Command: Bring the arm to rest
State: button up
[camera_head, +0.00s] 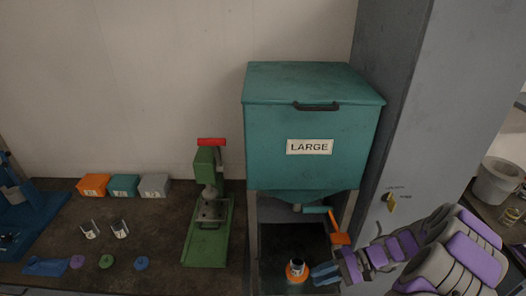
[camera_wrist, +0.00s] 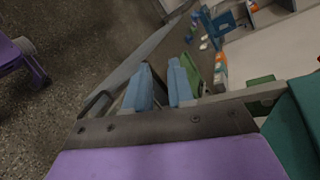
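My purple and grey arm reaches in from the lower right in the head view. My gripper (camera_head: 325,272) has blue fingers and is low under the teal hopper, just right of a small metal cup with an orange base (camera_head: 297,269). In the wrist view the two blue fingers (camera_wrist: 161,84) stand apart with nothing visible between them. I cannot tell whether a fingertip touches the cup.
The teal hopper (camera_head: 313,120) labelled LARGE stands on legs beside a grey pillar (camera_head: 400,120). An orange handle (camera_head: 340,238) hangs close to my wrist. A green press (camera_head: 207,220), small bins (camera_head: 124,186) and two cups (camera_head: 120,229) are on the dark bench.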

jog(key=s+a+r+n+g+h, duration=0.2)
jog(key=s+a+r+h, duration=0.15)
jog(key=s+r, duration=0.3)
jog(key=s+a+r+n+g+h, duration=0.1)
jog(key=s+a+r+n+h, duration=0.15)
jog(key=s+a+r, duration=0.4)
jog(key=s+d+r+t+h, duration=0.1)
jog(key=s+d+r+h, duration=0.2)
jog(key=s, duration=0.3)
jog(key=s+d+r+t+h, duration=0.2)
jog(key=s+d+h, duration=0.2)
jog(key=s, duration=0.3)
jog(key=shift+r+m+h, duration=0.35)
jog(key=shift+r+h, duration=0.05)
jog(key=shift+h, duration=0.1)
